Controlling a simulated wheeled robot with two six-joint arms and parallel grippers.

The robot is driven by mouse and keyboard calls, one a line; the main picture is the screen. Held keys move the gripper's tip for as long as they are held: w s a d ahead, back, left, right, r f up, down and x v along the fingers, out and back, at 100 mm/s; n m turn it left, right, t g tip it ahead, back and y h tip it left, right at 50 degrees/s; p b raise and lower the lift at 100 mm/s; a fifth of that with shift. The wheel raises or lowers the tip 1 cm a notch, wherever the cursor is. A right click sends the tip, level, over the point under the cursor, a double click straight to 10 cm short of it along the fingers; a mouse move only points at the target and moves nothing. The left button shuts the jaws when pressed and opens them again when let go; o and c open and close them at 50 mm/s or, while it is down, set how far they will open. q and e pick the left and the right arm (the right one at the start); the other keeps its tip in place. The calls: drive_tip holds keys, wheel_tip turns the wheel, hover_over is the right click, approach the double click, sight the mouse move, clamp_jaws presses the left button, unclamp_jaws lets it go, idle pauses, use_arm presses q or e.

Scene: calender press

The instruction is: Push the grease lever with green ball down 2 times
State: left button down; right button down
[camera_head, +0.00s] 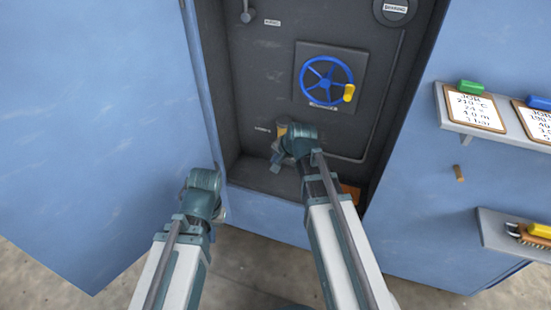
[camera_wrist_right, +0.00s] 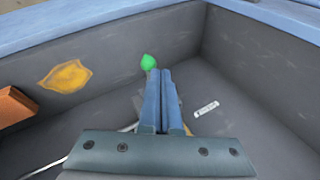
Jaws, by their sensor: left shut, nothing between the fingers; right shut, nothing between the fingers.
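The green ball (camera_wrist_right: 148,62) of the grease lever shows in the right wrist view, right at the fingertips of my right gripper (camera_wrist_right: 160,73). The fingers are shut and empty; I cannot tell whether they touch the ball. The lever's arm is mostly hidden behind the fingers. In the head view my right gripper (camera_head: 276,164) reaches into the lower part of the dark cabinet recess, and the ball is hidden there. My left gripper (camera_head: 221,209) is shut, low at the left edge of the opening, away from the lever.
A blue handwheel (camera_head: 327,82) with a yellow knob sits on the back panel above my right gripper. An orange block (camera_head: 350,193) lies at the recess's lower right. The open blue door (camera_head: 90,130) stands at left. Shelves with cards (camera_head: 473,108) and a brush (camera_head: 530,238) stick out at right.

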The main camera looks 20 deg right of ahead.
drive_tip(key=shift+w+d+r+p, duration=0.15)
drive_tip(key=shift+w+r+p, duration=0.05)
drive_tip(key=shift+r+p, duration=0.4)
drive_tip(key=shift+w+d+r+p, duration=0.1)
drive_tip(key=shift+w+r+p, duration=0.1)
drive_tip(key=shift+r+p, duration=0.3)
drive_tip(key=shift+w+d+r+p, duration=0.15)
drive_tip(key=shift+w+r+p, duration=0.05)
drive_tip(key=shift+r+p, duration=0.4)
drive_tip(key=shift+r, duration=0.1)
drive_tip(key=r+p, duration=0.1)
drive_tip(key=w+r+p, duration=0.1)
drive_tip(key=r+p, duration=0.1)
drive_tip(key=d+r+p, duration=0.1)
drive_tip(key=shift+w+r+p, duration=0.25)
drive_tip(key=shift+r+p, duration=0.05)
drive_tip(key=shift+r, duration=0.1)
drive_tip(key=shift+f, duration=0.1)
idle(1.5)
drive_tip(key=r+m+p, duration=0.1)
drive_tip(key=m, duration=0.4)
drive_tip(key=d+r+m+p, duration=0.1)
drive_tip(key=m, duration=0.5)
drive_tip(key=w+r+m+p, duration=0.1)
drive_tip(key=m, duration=0.5)
drive_tip(key=shift+d+r+y, duration=0.2)
drive_tip(key=shift+y, duration=0.2)
